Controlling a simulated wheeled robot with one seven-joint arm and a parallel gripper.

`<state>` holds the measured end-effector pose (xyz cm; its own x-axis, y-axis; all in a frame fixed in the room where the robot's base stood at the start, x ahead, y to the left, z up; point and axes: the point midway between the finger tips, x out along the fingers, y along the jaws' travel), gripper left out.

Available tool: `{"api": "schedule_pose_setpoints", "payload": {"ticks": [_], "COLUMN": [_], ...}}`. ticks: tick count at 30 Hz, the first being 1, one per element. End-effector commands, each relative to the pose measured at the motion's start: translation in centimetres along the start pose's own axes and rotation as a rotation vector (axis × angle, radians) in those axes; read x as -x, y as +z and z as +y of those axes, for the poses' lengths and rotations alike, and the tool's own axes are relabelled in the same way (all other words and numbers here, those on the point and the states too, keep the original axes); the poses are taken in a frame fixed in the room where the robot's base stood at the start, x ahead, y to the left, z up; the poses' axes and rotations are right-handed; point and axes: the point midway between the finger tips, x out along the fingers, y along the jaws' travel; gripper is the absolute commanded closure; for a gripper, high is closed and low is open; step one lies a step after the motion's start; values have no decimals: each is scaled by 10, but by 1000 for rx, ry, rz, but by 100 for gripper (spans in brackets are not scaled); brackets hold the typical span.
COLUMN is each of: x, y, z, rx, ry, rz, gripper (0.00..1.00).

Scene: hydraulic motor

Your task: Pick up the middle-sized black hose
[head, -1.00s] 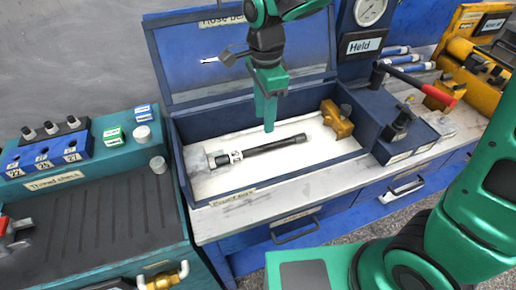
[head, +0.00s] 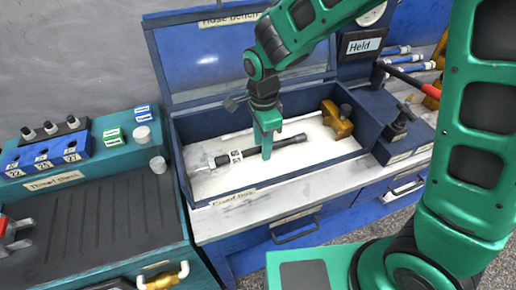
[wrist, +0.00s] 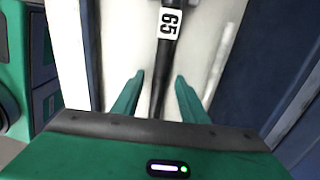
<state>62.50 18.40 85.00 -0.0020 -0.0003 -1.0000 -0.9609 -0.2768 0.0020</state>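My gripper (head: 267,152) points down at the hose's middle. In the wrist view, the hose (wrist: 164,55) runs between the two green fingers of my gripper (wrist: 160,76), and its label reads 65. The fingers stand apart on either side of it, with a gap on both sides. I cannot tell how low they reach along the hose. No other black hose shows in the box.
The blue box (head: 278,181) has raised walls around the hose and a raised lid behind. A brass-coloured block (head: 338,120) sits inside at the right. The teal bench (head: 110,215) is at the left.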

Motion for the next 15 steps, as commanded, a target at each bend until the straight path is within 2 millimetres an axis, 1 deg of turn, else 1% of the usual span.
{"api": "schedule_pose_setpoints", "payload": {"ticks": [6,7,8,9,11,12,15], "x": [-1,-1,-1,0,0,0,0], "y": [0,0,0,0,0,0,0], "z": [0,0,0,0,0,0,-1], "rx": [0,0,0,0,0,0,0], "ry": [-1,-1,-1,-1,-1,-1,-2], "rz": [0,0,0,0,0,0,0], "gripper": [61,65,72,82,96,100,100]}}
